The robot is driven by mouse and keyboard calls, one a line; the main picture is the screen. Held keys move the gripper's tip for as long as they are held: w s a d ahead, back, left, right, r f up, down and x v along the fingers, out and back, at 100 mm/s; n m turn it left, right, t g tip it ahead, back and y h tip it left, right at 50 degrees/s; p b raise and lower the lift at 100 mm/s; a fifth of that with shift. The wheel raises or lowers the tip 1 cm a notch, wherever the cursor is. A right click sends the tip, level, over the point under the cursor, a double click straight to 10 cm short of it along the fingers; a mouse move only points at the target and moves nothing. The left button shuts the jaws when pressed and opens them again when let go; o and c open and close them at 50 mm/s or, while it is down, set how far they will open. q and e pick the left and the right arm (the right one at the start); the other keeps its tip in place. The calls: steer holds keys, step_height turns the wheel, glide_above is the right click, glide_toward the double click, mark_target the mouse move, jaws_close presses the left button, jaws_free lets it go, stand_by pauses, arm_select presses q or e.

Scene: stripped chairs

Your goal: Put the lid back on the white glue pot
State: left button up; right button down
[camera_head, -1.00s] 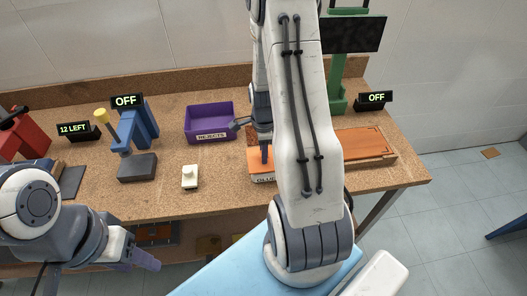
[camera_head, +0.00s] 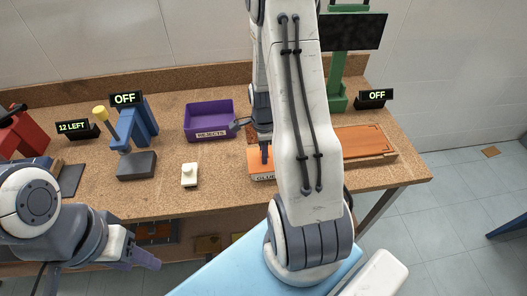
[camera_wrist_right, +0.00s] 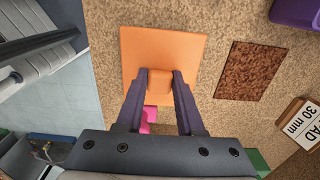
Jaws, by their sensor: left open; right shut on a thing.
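A small white pot-like thing (camera_head: 190,175) with a narrower cream top stands on the bench, left of my right gripper; I cannot tell whether that top is a lid. My right gripper (camera_head: 264,157) is low over an orange piece (camera_head: 261,170) whose front label is partly hidden. In the right wrist view, the right gripper (camera_wrist_right: 159,76) is shut on a small orange block (camera_wrist_right: 159,84), in front of a flat orange square (camera_wrist_right: 186,48). I cannot tell whether block and square are joined. My left gripper (camera_head: 146,261) is open and empty in front of the bench.
A purple rejects bin (camera_head: 209,121) stands behind the white thing. A blue press (camera_head: 137,130) is at left, a green stand (camera_head: 338,95) at back right. An orange-brown board (camera_head: 365,145) lies right of my arm. In the wrist view, a dark brown patch (camera_wrist_right: 250,71) lies beside the orange square.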

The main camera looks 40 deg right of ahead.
steer(key=shift+f, duration=0.2)
steer(key=shift+c, duration=2.3)
jaws_free()
steer(key=shift+r, duration=0.1)
step_height(320, 180, up, 10)
steer(key=a+r+n, duration=0.4)
steer(key=a+n, duration=0.4)
steer(key=a, duration=0.4)
steer(key=s+a+r+n, duration=0.2)
steer(key=s+a+n, duration=0.6)
steer(key=n, duration=0.4)
steer(key=s+a+r+n+y, duration=0.1)
steer(key=s+a+r+n, duration=0.2)
steer(key=s+a+n, duration=0.5)
steer(key=a+n+b, duration=0.1)
steer(key=a+n, duration=0.1)
steer(key=n, duration=0.1)
steer(key=shift+s+a+n, duration=0.2)
steer(key=shift+a+n, duration=0.15)
steer(key=shift+n, duration=0.05)
